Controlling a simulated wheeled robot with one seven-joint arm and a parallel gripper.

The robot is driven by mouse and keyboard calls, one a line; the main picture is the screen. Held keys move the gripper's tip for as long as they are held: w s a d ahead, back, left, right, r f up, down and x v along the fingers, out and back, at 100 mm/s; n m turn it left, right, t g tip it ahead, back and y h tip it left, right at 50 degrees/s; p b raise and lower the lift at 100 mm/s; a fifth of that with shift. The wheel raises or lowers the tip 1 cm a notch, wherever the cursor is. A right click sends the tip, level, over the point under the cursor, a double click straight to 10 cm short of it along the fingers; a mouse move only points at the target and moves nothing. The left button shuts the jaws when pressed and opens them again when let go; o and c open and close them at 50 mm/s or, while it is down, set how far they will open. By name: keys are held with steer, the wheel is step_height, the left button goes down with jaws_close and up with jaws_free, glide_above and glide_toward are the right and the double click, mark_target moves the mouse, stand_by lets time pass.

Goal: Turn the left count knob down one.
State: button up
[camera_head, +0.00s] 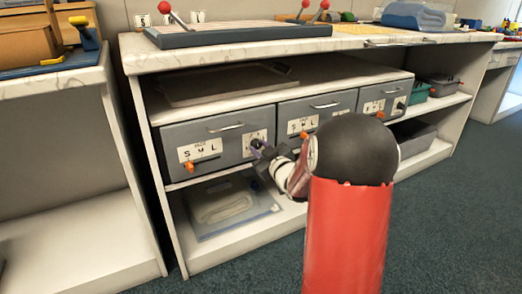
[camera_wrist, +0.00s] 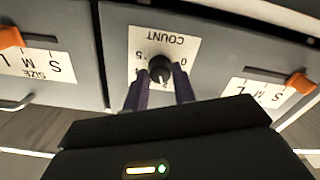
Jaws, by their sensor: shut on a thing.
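The left count knob (camera_wrist: 160,67) is a small black dial on a white COUNT label (camera_wrist: 178,44), upside down in the wrist view. The fingers of my gripper (camera_wrist: 159,82) reach up to it from below, one on each side, shut on the knob. Its pointer position is hard to read. In the head view my gripper (camera_head: 264,150) is at the right end of the left grey drawer front (camera_head: 225,130), largely covering the knob there.
Orange size sliders sit beside S M L labels on the left drawer (camera_head: 188,167) and middle drawer (camera_head: 304,135). Another count dial (camera_head: 399,104) is on the right drawer. A clear tray (camera_head: 232,207) lies on the shelf below.

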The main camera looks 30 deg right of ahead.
steer(key=o, duration=1)
steer(key=s, duration=0.7)
steer(key=shift+s+d, duration=0.15)
steer(key=shift+s, duration=0.25)
